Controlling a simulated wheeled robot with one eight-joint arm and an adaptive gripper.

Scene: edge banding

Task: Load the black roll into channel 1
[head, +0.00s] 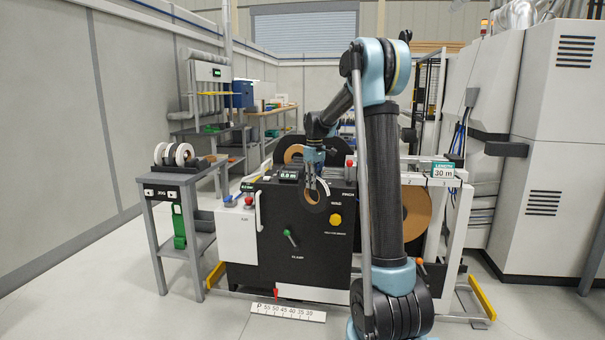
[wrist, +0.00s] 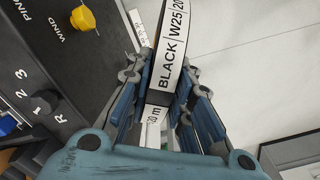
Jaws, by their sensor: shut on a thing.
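My gripper (head: 318,186) is in front of the machine's black panel (head: 275,225), its fingers pointing down. It is shut on the black roll (wrist: 170,65), whose white edge label reads BLACK, W25 in the wrist view. In the head view the held roll (head: 313,203) shows a brown core and hangs between the fingers, seemingly apart from the panel. In the wrist view a black knob (wrist: 49,98) sits beside the marks R, 1, 2, 3. I cannot make out channel 1 itself.
A grey stand (head: 160,187) at the left holds several rolls with white edges (head: 175,155). A large brown roll (head: 416,212) is behind my arm. The floor at the left front is clear.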

